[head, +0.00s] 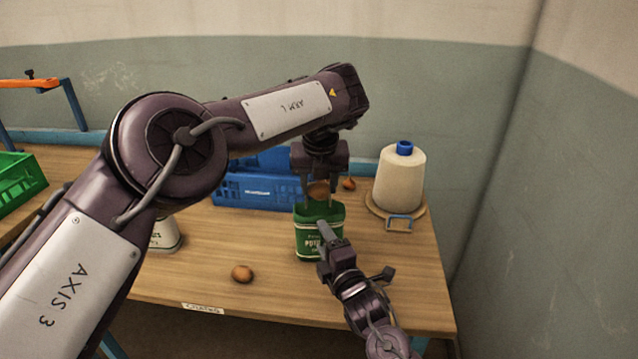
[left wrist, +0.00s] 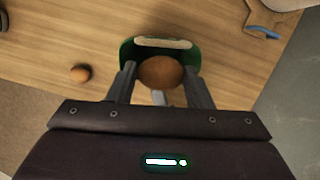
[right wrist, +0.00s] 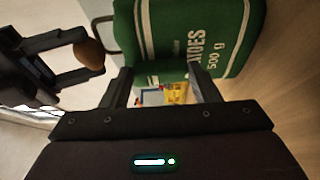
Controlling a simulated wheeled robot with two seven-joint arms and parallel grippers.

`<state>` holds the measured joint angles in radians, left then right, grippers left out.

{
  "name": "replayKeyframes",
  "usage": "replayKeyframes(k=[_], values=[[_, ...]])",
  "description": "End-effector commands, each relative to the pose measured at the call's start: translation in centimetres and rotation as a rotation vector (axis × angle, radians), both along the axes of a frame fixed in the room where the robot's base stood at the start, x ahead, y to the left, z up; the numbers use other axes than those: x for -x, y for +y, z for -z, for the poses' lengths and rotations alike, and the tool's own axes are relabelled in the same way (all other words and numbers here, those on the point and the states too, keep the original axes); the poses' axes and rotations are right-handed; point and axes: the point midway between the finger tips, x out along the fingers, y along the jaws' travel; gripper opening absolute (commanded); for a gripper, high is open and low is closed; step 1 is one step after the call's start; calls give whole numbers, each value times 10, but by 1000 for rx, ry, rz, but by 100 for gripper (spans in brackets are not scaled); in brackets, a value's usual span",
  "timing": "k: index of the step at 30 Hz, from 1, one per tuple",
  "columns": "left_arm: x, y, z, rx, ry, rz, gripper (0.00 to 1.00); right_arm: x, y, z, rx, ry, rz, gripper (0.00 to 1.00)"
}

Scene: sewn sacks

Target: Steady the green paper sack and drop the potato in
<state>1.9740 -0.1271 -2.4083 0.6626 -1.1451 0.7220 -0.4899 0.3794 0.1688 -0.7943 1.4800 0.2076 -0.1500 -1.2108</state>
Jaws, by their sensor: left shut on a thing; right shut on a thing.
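The green paper sack (head: 318,240) stands upright and open on the table, with white lettering on its front; it fills the upper part of the right wrist view (right wrist: 190,40). My left gripper (head: 320,196) is above the sack's mouth, shut on a brown potato (left wrist: 160,72). In the left wrist view the potato lies over the sack's opening, whose green rim (left wrist: 128,52) shows around it. My right gripper (head: 324,232) is low at the sack's front right side, shut on the sack. Its exact grip on the sack's wall is hard to see.
A loose potato (head: 242,273) lies at the table's front, another (head: 348,184) behind the sack. A blue crate (head: 250,190) stands at the back, a thread cone (head: 400,178) at right. A white sack (head: 166,236) is partly hidden by my left arm. A green crate (head: 18,180) is far left.

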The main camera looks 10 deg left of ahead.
Motion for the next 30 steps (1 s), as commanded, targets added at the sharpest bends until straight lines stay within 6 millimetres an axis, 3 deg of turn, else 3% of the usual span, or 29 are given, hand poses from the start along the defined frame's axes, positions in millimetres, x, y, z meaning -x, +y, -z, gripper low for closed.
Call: replayKeyframes(k=[30], values=[[0,0,42,-7,1,0,29,0,0,2,2,3,0,34]])
